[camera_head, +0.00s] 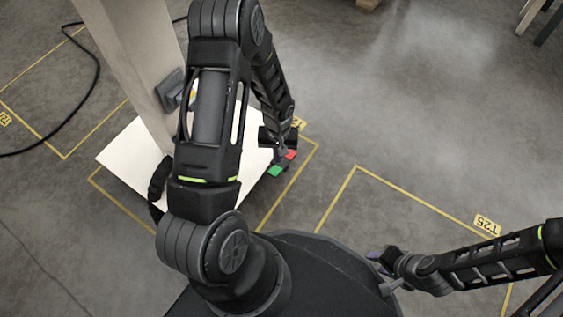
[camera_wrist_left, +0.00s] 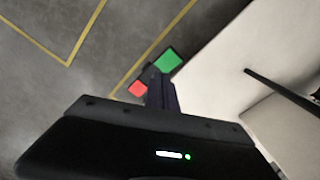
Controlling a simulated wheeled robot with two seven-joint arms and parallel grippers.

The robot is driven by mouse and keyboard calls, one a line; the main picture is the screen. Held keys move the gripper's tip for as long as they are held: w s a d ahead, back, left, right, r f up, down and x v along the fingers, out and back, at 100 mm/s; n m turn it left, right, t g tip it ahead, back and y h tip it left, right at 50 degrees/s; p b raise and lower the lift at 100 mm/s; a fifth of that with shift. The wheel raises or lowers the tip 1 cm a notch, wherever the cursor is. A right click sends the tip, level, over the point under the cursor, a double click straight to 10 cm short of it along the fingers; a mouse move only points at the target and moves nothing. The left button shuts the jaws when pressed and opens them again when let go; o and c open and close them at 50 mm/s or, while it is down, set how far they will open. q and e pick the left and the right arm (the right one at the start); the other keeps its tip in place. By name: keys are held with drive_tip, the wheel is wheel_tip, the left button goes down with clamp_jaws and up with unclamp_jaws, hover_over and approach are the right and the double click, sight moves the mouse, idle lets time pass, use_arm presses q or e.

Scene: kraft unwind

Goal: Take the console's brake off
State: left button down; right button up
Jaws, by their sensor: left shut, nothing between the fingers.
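The console has a pale column (camera_head: 132,62) on a white base plate (camera_head: 122,157). At the plate's right edge is the brake pedal, with a green pad (camera_head: 275,171) and a red pad (camera_head: 291,154). In the left wrist view the green pad (camera_wrist_left: 168,60) and red pad (camera_wrist_left: 137,89) lie on either side of my left gripper's fingertips. My left gripper (camera_head: 280,157) is shut and empty, right over or beside the pedal; contact cannot be told. My right gripper (camera_head: 384,272) is low at the right, away from the console; its jaw state is unclear.
A grey box-like part (camera_head: 171,90) is fixed on the column. A black cable (camera_head: 92,92) runs over the floor at the left. Yellow floor lines mark bays, one labelled T25 (camera_head: 487,225). The floor at the upper right is mostly clear.

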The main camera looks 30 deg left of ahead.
sight(279, 167)
use_arm(q)
drive_tip(key=shift+f+b, duration=1.9)
drive_tip(key=shift+f, duration=0.5)
idle(0.9)
idle(0.4)
drive_tip(key=shift+r+p, duration=0.8)
drive_tip(key=shift+r, duration=0.05)
drive_tip(key=shift+r+p, duration=2.05)
drive_tip(key=shift+r, duration=0.65)
